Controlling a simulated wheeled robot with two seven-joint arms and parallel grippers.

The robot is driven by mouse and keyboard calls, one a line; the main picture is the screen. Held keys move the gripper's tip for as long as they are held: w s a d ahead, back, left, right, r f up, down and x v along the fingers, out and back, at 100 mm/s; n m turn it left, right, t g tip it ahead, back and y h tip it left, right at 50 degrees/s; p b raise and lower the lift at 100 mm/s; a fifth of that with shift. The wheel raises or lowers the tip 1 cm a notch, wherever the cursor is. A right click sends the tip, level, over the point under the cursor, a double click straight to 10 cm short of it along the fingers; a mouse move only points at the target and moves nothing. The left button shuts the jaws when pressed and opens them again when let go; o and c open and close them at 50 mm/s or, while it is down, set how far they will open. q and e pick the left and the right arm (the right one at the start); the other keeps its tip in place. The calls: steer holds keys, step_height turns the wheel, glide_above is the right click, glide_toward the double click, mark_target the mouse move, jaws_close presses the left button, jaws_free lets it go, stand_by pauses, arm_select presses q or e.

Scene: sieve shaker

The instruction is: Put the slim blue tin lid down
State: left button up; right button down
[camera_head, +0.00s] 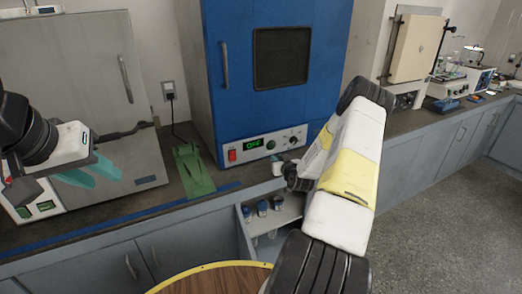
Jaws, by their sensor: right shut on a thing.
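My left gripper (92,174) is at the left, in front of the grey cabinet, with its two teal fingers apart and nothing between them. My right arm rises from the bottom, bends, and comes down before the blue oven. My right gripper (278,166) shows only as a small pale part beside its black wrist, near the counter's front edge. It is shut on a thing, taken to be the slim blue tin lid. Its fingertips and the lid cannot be made out clearly, and my arm hides part of this area.
The blue oven (228,115) stands on the dark counter (150,200). A green stand (192,170) is left of it. Below, an open compartment holds several blue-capped bottles (262,208). A round, yellow-rimmed wooden top (215,279) is at the bottom. Instruments line the counter at the right.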

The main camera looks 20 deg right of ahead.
steer(key=w, duration=0.2)
steer(key=shift+w, duration=0.4)
steer(key=shift+f, duration=0.25)
steer(key=shift+f, duration=0.15)
steer(key=c, duration=1.6)
jaws_free()
steer(key=shift+o, duration=0.2)
